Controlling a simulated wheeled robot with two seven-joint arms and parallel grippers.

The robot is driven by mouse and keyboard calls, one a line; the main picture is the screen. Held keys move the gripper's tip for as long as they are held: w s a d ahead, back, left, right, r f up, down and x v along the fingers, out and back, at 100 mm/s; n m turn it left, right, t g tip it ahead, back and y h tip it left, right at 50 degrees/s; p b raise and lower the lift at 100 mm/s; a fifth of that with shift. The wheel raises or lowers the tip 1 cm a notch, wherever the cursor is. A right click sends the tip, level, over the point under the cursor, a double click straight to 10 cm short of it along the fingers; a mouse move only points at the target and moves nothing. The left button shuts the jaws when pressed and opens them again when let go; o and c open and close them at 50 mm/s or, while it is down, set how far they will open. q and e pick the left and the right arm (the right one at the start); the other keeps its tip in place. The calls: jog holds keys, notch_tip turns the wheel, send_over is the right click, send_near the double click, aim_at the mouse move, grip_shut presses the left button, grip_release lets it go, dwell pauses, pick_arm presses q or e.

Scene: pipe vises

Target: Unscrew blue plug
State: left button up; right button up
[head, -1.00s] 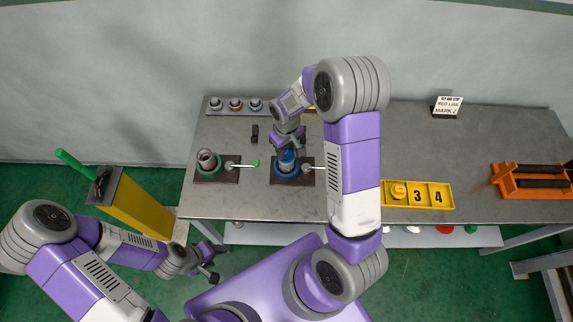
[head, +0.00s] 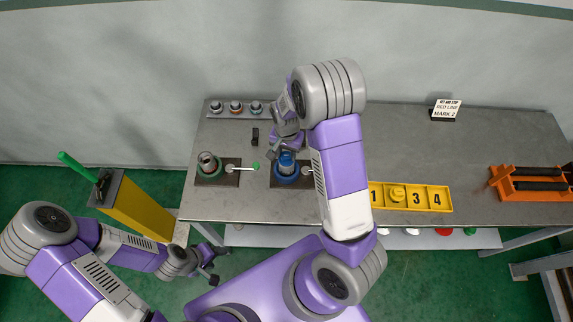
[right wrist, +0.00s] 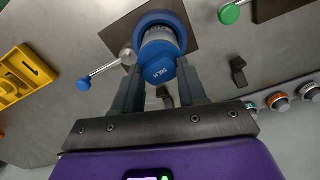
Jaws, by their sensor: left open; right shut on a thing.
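The blue plug (right wrist: 158,69) sits at the end of a grey pipe (right wrist: 160,42) held in the blue vise (right wrist: 175,20). In the head view the blue vise (head: 287,174) stands on a dark plate near the table's front, with the pipe upright. My right gripper (right wrist: 160,88) has one finger on each side of the plug and is shut on it; the exact finger contact is hard to see. In the head view my right gripper (head: 284,152) is partly hidden by its own arm. My left gripper (head: 212,265) is open and empty, low in front of the table.
A green vise (head: 208,168) with a pipe stands left of the blue one. A rack of fittings (head: 236,107) lies at the back. A yellow numbered tray (head: 436,198) lies to the right, beyond it an orange rack (head: 530,183). A yellow post (head: 140,207) stands left of the table.

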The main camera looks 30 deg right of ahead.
aim_at(287, 155)
jog(key=shift+r+m, duration=0.1)
jog(key=shift+m, duration=0.6)
jog(key=o, duration=0.5)
jog(key=c, duration=0.5)
jog(key=shift+r+p, duration=0.6)
jog(key=shift+p, duration=0.05)
jog(key=shift+r+p, duration=1.65)
jog(key=shift+r, duration=0.25)
